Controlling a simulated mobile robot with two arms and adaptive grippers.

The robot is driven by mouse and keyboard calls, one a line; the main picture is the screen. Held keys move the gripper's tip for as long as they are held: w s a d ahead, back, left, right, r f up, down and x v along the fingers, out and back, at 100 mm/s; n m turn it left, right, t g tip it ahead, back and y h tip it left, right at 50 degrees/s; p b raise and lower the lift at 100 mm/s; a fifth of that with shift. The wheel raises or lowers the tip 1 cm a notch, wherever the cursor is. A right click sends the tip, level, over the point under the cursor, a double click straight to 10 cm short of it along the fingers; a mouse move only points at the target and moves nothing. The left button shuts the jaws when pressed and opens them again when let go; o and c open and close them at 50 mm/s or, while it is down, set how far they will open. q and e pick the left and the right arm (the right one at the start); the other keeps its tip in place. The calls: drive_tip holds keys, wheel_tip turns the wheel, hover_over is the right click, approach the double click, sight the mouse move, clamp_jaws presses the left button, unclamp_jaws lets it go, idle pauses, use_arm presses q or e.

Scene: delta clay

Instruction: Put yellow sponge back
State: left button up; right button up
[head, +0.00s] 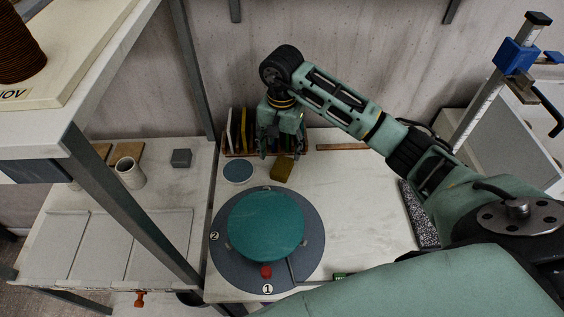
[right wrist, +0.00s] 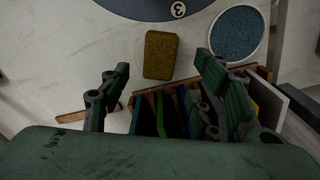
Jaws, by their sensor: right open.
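The yellow sponge (head: 283,169), a dull mustard block, lies flat on the white worktop near the back, just right of a round blue pad. In the right wrist view the sponge (right wrist: 160,55) shows whole, beyond the fingertips and between their lines. My right gripper (head: 278,150) points down just behind the sponge, above the rack. Its two fingers (right wrist: 163,70) are spread apart with nothing between them. A wooden rack (right wrist: 133,103) with several coloured upright pieces stands under the gripper, partly hidden by it. My left gripper is not in view.
The round blue pad (head: 238,171) lies left of the sponge. A grey turntable (head: 312,222) with a teal disc (head: 266,225) fills the worktop in front. A shelf post (head: 128,204) stands at left. The worktop right of the turntable is mostly clear.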

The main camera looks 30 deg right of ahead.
sight(282, 166)
wheel_tip(282, 166, up, 5)
drive_tip(key=shift+r+b, duration=0.1)
drive_tip(key=shift+b, duration=0.45)
drive_tip(key=shift+s, duration=0.1)
